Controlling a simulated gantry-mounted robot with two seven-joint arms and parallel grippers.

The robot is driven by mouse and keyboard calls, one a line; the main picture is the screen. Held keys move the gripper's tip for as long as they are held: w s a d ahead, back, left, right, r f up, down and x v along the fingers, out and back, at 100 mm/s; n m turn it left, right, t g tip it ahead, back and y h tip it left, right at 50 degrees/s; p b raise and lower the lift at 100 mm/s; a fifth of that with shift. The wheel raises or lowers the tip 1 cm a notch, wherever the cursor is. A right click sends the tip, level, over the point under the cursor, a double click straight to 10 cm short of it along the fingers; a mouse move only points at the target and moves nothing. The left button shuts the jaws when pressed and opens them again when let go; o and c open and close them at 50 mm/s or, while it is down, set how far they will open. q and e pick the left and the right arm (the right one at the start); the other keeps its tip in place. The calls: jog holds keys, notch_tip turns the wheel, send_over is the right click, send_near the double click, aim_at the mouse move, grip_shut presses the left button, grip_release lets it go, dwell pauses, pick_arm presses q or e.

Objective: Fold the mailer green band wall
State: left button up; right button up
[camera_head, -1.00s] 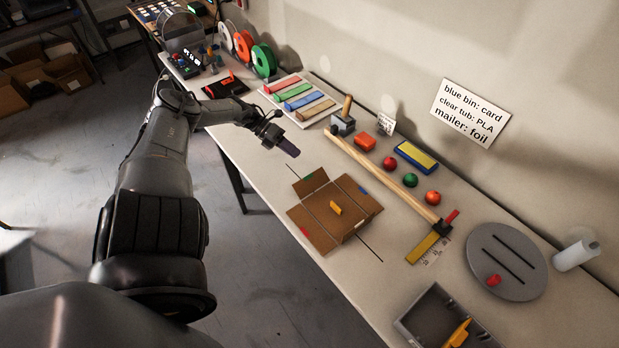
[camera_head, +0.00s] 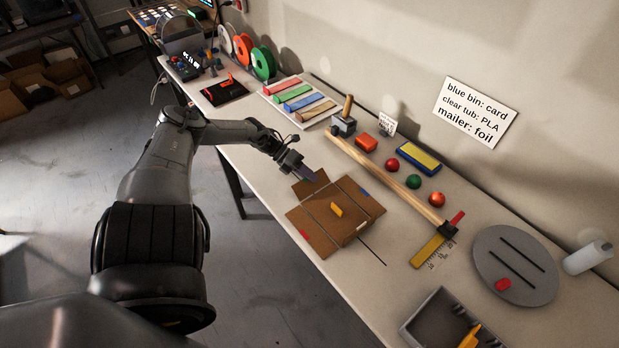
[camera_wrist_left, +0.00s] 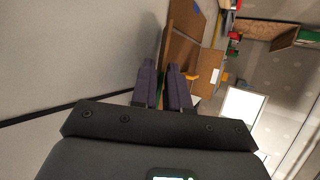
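The brown cardboard mailer (camera_head: 328,230) lies opened out on the bench in the head view, with flaps around its middle. A yellow piece (camera_head: 336,210) lies in the middle. A red mark shows on the near-left flap and a blue one on the right flap. My left gripper (camera_head: 308,175) is at the far-left flap (camera_head: 312,187) and covers part of it. In the left wrist view, its purple fingers (camera_wrist_left: 162,75) are close together with a narrow gap, and some green shows low between them. I cannot tell whether they hold the flap. My right gripper is not in view.
A wooden rail (camera_head: 385,180) runs behind the mailer, with coloured balls beyond it. A yellow square (camera_head: 430,250), a grey turntable (camera_head: 515,265) and a grey tray (camera_head: 408,325) are to the right. Coloured bars on a white board (camera_head: 320,115) lie behind the gripper.

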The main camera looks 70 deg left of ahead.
pick_arm(q)
jog(key=shift+d, duration=0.1)
jog(key=shift+c, duration=0.2)
grip_shut()
jog(key=shift+f+h+b, duration=0.3)
jog(key=shift+f+b, duration=0.25)
jog(key=shift+b, duration=0.6)
jog(key=shift+a+r+t+h+b, duration=0.1)
jog(key=shift+a+t+h+b, duration=0.1)
jog(key=shift+t+h+b, duration=0.15)
jog(key=shift+r, duration=0.1)
jog(key=shift+o, duration=0.2)
grip_release()
jog(key=shift+p, duration=0.3)
